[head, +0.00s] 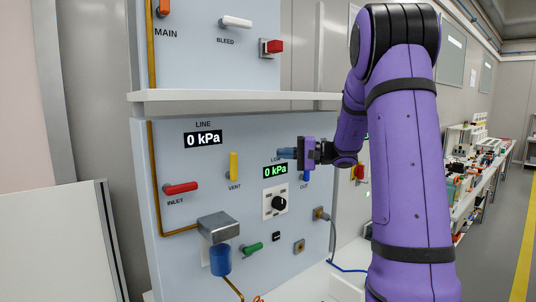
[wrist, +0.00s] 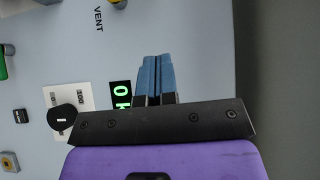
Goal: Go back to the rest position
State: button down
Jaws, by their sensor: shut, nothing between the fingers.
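My gripper (head: 287,153) is at the end of my purple arm, in front of the upper right part of the light-blue panel (head: 180,145) in the head view. Its blue fingers are shut with nothing between them. In the wrist view the fingers (wrist: 153,80) are side by side, over the panel near the green 0 kPa display (wrist: 120,95). In the head view the gripper hides part of the label above that display. I cannot tell whether the fingertips touch the panel.
The panel carries a red INLET handle (head: 181,188), a yellow VENT handle (head: 234,166), a black knob (head: 279,203), a green handle (head: 253,248) and a blue OUT handle (head: 305,176). A shelf edge (head: 230,96) juts out above. A cluttered bench (head: 470,185) stands at right beside open floor.

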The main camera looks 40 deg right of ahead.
jog(key=s+a+n+g+h, duration=0.2)
jog(key=s+a+g, duration=0.2)
jog(key=s+a, duration=0.4)
jog(key=s+a+n+g+h, duration=0.2)
jog(key=s+a+g, duration=0.25)
jog(key=a, duration=0.55)
jog(key=s+a+f+n+t+h, duration=0.1)
jog(key=s+h, duration=0.3)
jog(key=s, duration=0.4)
jog(key=s+a+f+n+h, duration=0.2)
jog(key=s+h, duration=0.3)
jog(key=s, duration=0.4)
jog(key=shift+s+a+n+t, duration=0.2)
jog(key=shift+a+n+t, duration=0.15)
jog(key=shift+n, duration=0.25)
